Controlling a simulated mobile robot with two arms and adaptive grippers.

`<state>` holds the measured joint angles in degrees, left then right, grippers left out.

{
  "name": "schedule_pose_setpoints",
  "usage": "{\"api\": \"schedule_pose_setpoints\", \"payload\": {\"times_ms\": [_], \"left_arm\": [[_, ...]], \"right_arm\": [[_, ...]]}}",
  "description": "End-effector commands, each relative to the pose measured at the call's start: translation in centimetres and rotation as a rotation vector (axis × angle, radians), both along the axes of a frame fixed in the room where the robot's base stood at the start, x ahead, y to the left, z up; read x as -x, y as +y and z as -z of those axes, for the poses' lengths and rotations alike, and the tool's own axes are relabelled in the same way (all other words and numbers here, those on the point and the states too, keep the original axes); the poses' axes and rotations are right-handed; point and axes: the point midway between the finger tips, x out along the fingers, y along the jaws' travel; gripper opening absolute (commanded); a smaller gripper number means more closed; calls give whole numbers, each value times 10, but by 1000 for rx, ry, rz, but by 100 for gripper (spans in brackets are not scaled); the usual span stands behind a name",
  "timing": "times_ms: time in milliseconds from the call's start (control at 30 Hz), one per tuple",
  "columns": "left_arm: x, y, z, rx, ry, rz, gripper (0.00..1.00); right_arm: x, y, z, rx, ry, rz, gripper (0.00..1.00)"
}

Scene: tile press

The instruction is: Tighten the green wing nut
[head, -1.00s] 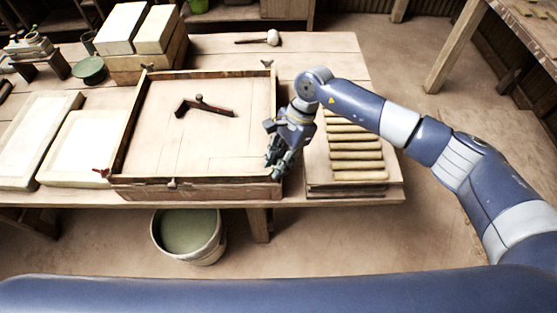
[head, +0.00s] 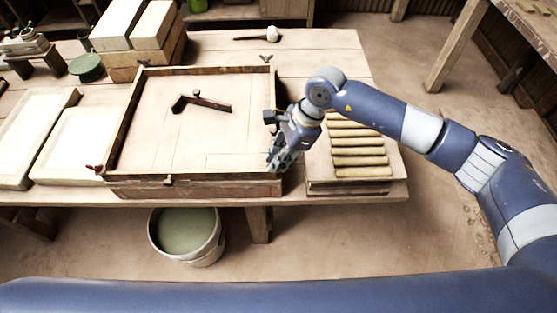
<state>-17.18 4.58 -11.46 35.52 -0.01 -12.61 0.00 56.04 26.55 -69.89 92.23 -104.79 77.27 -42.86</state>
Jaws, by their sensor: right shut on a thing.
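The wooden press frame (head: 225,189) lies on the table, with a wing nut at its visible corners. My right gripper (head: 281,162) points down at the frame's front right corner, its fingers closed together. The green wing nut itself is hidden by the fingers; no green nut shows at the other corners. A red wing nut (head: 95,169) is at the front left corner. My left gripper is not in view.
A dark angled tool (head: 205,103) lies inside the frame. A rack of yellowish rods (head: 359,160) stands close to the right of my gripper. Pale slabs (head: 70,147) lie at left. A mallet (head: 270,35) lies behind, and a bucket (head: 187,234) stands on the floor in front.

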Motion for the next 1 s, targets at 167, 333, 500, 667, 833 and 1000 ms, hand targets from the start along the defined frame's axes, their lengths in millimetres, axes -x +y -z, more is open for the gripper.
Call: {"api": "schedule_pose_setpoints", "payload": {"times_ms": [167, 333, 500, 667, 833, 1000], "left_arm": [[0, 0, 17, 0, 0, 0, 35], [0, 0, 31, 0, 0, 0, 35], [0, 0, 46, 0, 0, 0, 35], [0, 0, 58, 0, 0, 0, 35], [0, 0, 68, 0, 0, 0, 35], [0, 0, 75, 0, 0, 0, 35]], "right_arm": [[1, 0, 3, -3, -5, 166, 0], [3, 1, 3, -4, -5, 327, 0], [4, 1, 3, -5, -4, 482, 0], [5, 2, 3, -4, -4, 608, 0], [5, 2, 2, -2, -2, 714, 0], [5, 1, 1, -1, -3, 787, 2]]}}
